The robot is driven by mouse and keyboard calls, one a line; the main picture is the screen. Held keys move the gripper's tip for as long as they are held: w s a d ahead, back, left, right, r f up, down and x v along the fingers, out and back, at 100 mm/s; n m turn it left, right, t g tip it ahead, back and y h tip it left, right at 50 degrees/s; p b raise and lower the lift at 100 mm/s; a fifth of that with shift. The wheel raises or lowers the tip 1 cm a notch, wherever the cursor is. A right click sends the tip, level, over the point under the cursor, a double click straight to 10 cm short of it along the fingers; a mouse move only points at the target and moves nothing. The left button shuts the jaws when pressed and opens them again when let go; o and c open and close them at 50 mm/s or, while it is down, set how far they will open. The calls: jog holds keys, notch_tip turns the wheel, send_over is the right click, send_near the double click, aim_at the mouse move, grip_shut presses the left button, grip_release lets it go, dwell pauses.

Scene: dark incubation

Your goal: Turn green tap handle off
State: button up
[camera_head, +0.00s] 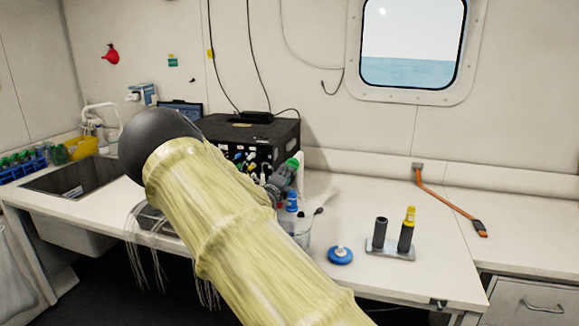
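A black box (283,143) stands on the bench against the back wall. A larger green piece (293,162) shows just right of the box, by grey parts that seem to be my gripper (281,181). My sleeved arm covers much of that area. The fingers are mostly hidden, and I cannot tell whether they touch anything.
A blue-capped bottle (292,201) and a clear beaker (301,232) stand close right of my arm. A blue round item (340,256) and a holder (391,252) with dark tubes are farther right. A sink (75,178) is at left. The right bench is mostly clear.

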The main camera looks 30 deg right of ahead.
aim_at(292, 165)
jog(key=p+x, duration=0.2)
jog(key=x, duration=0.4)
jog(key=shift+w+d+f, duration=0.15)
jog(key=shift+w+d, duration=0.05)
jog(key=shift+d, duration=0.05)
grip_shut()
